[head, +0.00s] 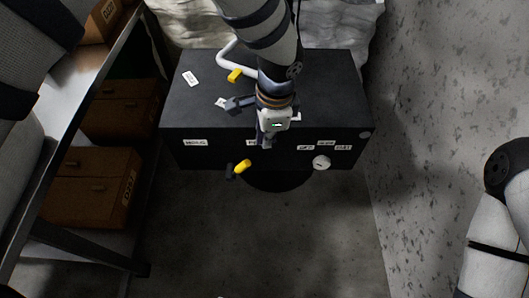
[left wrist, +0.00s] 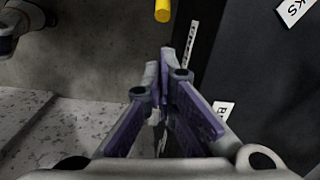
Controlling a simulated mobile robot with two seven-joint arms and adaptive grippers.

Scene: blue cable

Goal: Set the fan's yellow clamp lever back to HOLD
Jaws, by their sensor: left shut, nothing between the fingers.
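The fan unit is a black box (head: 210,95) with white labels too small to read surely. A yellow-tipped lever (head: 242,166) sticks out low from its front face, and a second yellow-ended piece (head: 235,75) is on its top. I cannot tell from markings which is the clamp lever. My left gripper (head: 265,138) is shut and empty at the box's front edge, right of and above the front lever in the picture. In the left wrist view, the shut fingers (left wrist: 165,62) point toward a yellow end (left wrist: 162,10), apart from it. My right gripper is out of view.
A white bent pipe (head: 232,55) rises from the box top. A round white knob (head: 321,162) is on the front right. A shelf with cardboard boxes (head: 92,188) stands at left, a speckled wall (head: 430,120) at right. The floor in front is clear.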

